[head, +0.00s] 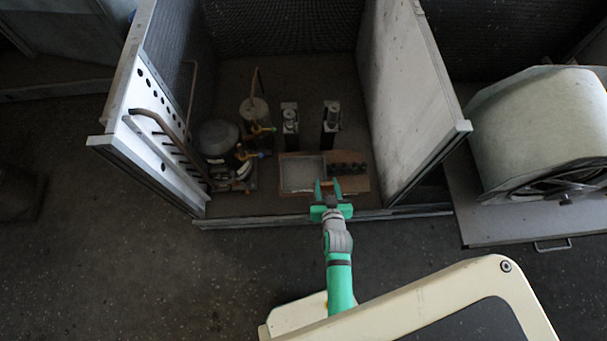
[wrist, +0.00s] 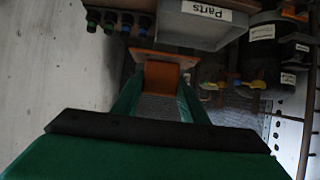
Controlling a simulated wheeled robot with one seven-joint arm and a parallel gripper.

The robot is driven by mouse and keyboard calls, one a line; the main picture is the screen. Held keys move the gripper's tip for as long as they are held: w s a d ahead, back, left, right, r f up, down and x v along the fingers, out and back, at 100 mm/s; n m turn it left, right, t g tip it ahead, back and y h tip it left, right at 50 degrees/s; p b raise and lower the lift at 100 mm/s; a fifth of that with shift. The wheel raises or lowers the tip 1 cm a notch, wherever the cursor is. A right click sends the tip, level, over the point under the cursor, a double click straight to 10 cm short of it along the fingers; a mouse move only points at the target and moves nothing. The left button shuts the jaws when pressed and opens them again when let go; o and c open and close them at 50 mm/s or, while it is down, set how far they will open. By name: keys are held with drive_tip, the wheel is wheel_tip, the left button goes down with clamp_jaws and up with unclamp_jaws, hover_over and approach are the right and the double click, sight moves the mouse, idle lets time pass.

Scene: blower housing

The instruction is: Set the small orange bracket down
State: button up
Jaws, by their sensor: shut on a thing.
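My gripper (head: 328,187) reaches over the front edge of the open housing, in front of the parts tray. In the wrist view my gripper (wrist: 162,90) has its two green fingers on either side of the small orange bracket (wrist: 164,73) and is shut on it. The bracket shows a flat plate at its far end and a narrower part between the fingers. I cannot make the bracket out clearly in the head view. Its height above the housing floor is hard to tell.
A grey tray (head: 301,190) labelled "Parts" sits on a brown board (head: 352,184), beside several dark round pieces (head: 347,169). Dark canisters (head: 217,137) and pipes stand at the left. Tall metal walls (head: 408,90) close both sides. A large drum (head: 535,125) stands outside, right.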

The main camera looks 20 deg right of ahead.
drive_tip(key=shift+w, duration=0.4)
drive_tip(key=w+a+f, duration=0.1)
drive_tip(key=w+f, duration=0.2)
drive_tip(key=w+a+f, duration=0.1)
drive_tip(key=w+f, duration=0.2)
drive_tip(key=w, duration=0.1)
drive_tip(key=w+a+f, duration=0.1)
drive_tip(key=w+f, duration=0.1)
drive_tip(key=w, duration=0.2)
drive_tip(key=shift+w+a+f, duration=0.2)
drive_tip(key=shift+a+f, duration=0.15)
drive_tip(key=shift+f, duration=0.05)
drive_tip(key=shift+w+f, duration=0.25)
drive_tip(key=shift+f, duration=0.1)
drive_tip(key=shift+w+a+f, duration=0.1)
drive_tip(key=shift+f, duration=0.7)
drive_tip(key=shift+w+a+f, duration=0.1)
drive_tip(key=shift+f, duration=0.7)
drive_tip(key=o, duration=1.1)
drive_tip(key=shift+f, duration=0.2)
drive_tip(key=shift+r, duration=0.1)
